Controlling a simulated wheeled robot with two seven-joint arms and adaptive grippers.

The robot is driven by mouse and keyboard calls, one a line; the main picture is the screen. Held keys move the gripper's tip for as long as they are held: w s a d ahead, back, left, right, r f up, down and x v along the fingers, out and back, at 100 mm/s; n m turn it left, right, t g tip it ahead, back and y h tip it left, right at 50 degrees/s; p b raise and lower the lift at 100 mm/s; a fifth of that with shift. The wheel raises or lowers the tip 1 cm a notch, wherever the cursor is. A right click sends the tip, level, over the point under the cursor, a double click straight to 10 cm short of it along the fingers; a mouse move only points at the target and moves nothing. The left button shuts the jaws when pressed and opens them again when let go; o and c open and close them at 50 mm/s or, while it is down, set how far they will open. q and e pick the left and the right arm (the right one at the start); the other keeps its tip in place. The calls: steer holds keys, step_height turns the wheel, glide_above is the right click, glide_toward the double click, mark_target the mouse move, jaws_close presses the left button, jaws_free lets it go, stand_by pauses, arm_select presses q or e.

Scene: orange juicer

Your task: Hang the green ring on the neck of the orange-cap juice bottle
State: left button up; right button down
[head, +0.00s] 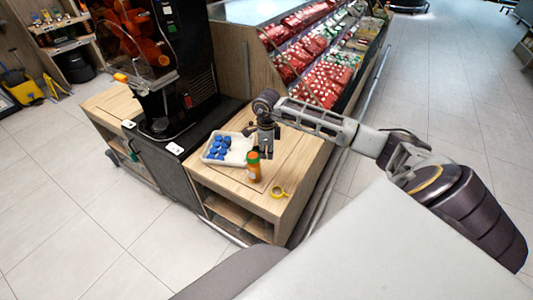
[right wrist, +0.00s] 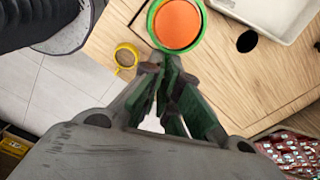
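The juice bottle (head: 254,174) stands upright near the front of the wooden counter. Its round orange cap (right wrist: 178,24) shows from above in the right wrist view. The green ring (right wrist: 154,38) encircles the cap in that view, and in the head view green shows at the bottle's top. I cannot tell how far down the ring sits. My right gripper (right wrist: 161,68) is beside the bottle, its fingertips close together at the ring's near edge. They appear shut on the ring, though the contact is partly hidden. My left gripper is not in view.
A yellow ring (head: 279,192) lies on the counter (head: 224,183) right of the bottle. A white tray (head: 238,154) with several blue caps (head: 219,146) is behind and left. The black juicer (head: 189,60) stands further left. The counter's front edge is close to the bottle.

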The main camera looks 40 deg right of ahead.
steer(key=c, duration=2.1)
jaws_free()
steer(key=o, duration=0.5)
steer(key=shift+o, duration=0.2)
steer(key=o, duration=0.4)
steer(key=shift+r, duration=0.15)
step_height(320, 180, up, 7)
steer(key=p, duration=0.3)
steer(key=shift+p, duration=0.3)
steer(key=shift+a+f, duration=0.1)
steer(key=shift+f, duration=0.1)
